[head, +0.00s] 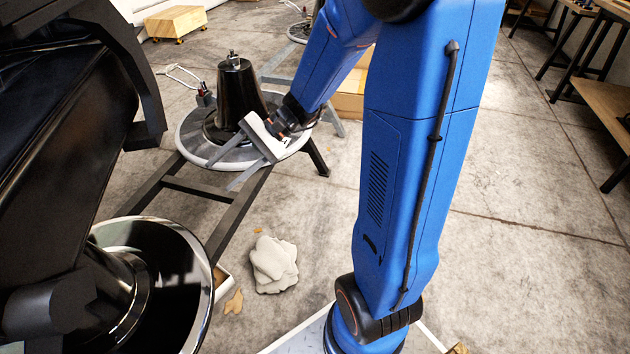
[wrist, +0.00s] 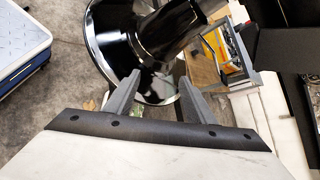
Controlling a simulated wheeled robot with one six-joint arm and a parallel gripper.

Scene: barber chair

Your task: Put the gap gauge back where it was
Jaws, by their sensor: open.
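My gripper (head: 238,170) is in the upper middle of the head view, over the near side of the round base (head: 184,142) with the black cone (head: 236,90). Its two grey fingers point down and left, spread apart. In the wrist view my gripper (wrist: 156,82) shows two open fingers with nothing held between them. Beyond them is a glossy black chair base (wrist: 118,38) with a bright rim. I cannot make out the gap gauge for certain in either view.
The overturned chair's chrome-rimmed base (head: 150,270) fills the lower left. Dark frame bars (head: 225,225) run to the round base. Folded pale rags (head: 272,262) lie on the floor. A grey-framed box (wrist: 236,52) with something yellow inside is at the wrist view's right.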

